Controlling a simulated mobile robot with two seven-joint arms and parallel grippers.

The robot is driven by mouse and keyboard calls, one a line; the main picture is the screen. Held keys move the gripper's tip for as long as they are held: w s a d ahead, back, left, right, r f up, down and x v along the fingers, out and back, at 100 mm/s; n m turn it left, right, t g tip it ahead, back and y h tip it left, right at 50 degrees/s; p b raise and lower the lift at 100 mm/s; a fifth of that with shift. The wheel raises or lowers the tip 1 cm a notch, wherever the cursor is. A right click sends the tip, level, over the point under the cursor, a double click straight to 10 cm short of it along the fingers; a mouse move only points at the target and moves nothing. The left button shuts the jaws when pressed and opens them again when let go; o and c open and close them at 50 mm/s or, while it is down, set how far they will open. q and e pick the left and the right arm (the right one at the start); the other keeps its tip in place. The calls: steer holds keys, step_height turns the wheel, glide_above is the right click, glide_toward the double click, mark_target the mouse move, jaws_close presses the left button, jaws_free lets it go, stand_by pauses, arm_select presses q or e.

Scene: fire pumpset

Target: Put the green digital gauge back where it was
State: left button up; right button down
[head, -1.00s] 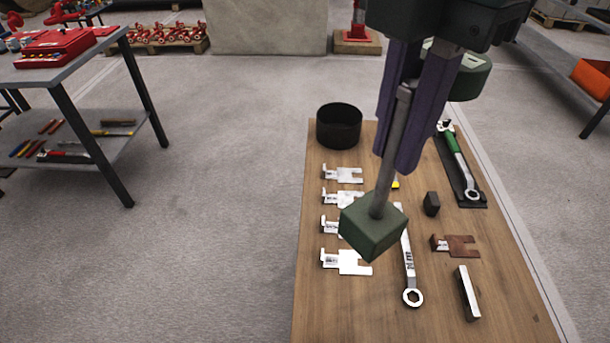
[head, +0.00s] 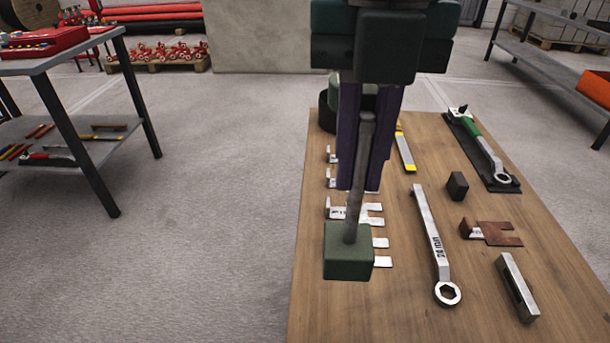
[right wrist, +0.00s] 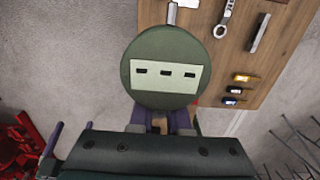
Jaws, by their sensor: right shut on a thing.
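The green digital gauge has a round green head with a pale display of three dark dashes, seen large in the right wrist view (right wrist: 165,45). In the head view its grey stem (head: 358,195) runs down to a green block (head: 348,252) at its lower end. My right gripper (head: 360,187), with purple fingers, is shut on the gauge at the stem. The gauge is upright, with the block in front of the wooden table's left part; its height above the table is hard to judge. The gauge head is mostly hidden behind the fingers. My left gripper is not in view.
The wooden table (head: 400,315) carries a ring wrench (head: 434,245), a metal bar (head: 516,287), a rusty plate (head: 490,232), a dark block (head: 457,186), and a green-handled tool (head: 480,143) on a dark mat. Several pale plates (head: 372,208) and a black bowl (head: 327,117) are partly hidden behind my gripper.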

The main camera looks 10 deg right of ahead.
mark_target(348, 237)
step_height(348, 237, down, 10)
steer(key=shift+f+b, duration=0.15)
steer(key=shift+b, duration=0.9)
steer(key=shift+f+b, duration=0.6)
steer(key=shift+f, duration=1.55)
steer(key=shift+f, duration=0.15)
steer(key=c, duration=0.9)
jaws_free()
